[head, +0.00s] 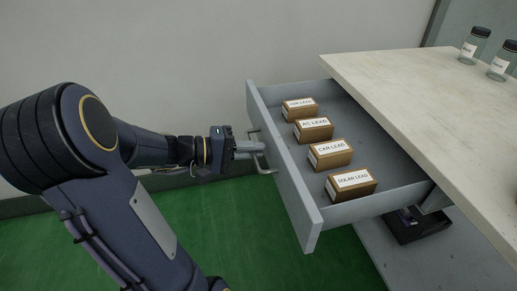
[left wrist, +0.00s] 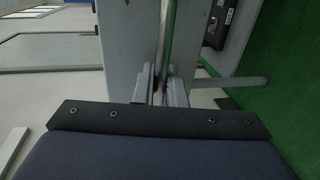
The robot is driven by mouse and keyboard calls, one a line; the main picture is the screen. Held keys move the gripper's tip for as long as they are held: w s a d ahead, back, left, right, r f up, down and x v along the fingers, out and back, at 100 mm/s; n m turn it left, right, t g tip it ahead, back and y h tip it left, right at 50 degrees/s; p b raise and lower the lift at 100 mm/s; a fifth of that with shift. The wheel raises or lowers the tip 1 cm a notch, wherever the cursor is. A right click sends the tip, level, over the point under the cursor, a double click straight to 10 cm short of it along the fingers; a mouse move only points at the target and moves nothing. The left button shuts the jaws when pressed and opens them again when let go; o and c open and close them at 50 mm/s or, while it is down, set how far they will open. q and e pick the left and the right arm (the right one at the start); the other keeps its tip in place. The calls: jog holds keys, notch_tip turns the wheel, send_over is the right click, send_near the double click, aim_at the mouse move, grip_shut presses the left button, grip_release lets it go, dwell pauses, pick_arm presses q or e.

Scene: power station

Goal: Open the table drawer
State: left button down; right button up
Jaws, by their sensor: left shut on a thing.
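The table drawer (head: 290,175) is pulled well out from under the pale tabletop (head: 430,95). Its grey front panel faces my left arm, and a bar handle (head: 262,162) is fixed to it. My left gripper (head: 256,148) is at the handle, with its fingers shut on it. In the left wrist view the fingers (left wrist: 160,85) close around the handle bar (left wrist: 167,40), beside the drawer front (left wrist: 128,50). Inside the drawer stand several brown boxes, labelled USB LEAD (head: 300,110), AC LEAD (head: 314,130), CAR LEAD (head: 330,154) and SOLAR LEAD (head: 351,186). My right gripper is not in view.
Glass jars (head: 473,45) with labels stand at the tabletop's far right. A dark object (head: 412,226) lies on a lower grey shelf (head: 440,255) under the drawer. The green floor (head: 270,240) is clear in front of the drawer, and a plain wall stands behind.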

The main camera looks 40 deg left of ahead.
pick_arm(q)
jog(key=c, duration=1.6)
grip_release()
jog(key=shift+c, duration=0.2)
jog(key=shift+a, duration=0.1)
jog(key=p+v, duration=0.1)
jog(key=v, duration=0.6)
jog(key=shift+s+p, duration=0.3)
jog(key=shift+p, duration=0.05)
jog(key=shift+a, duration=0.2)
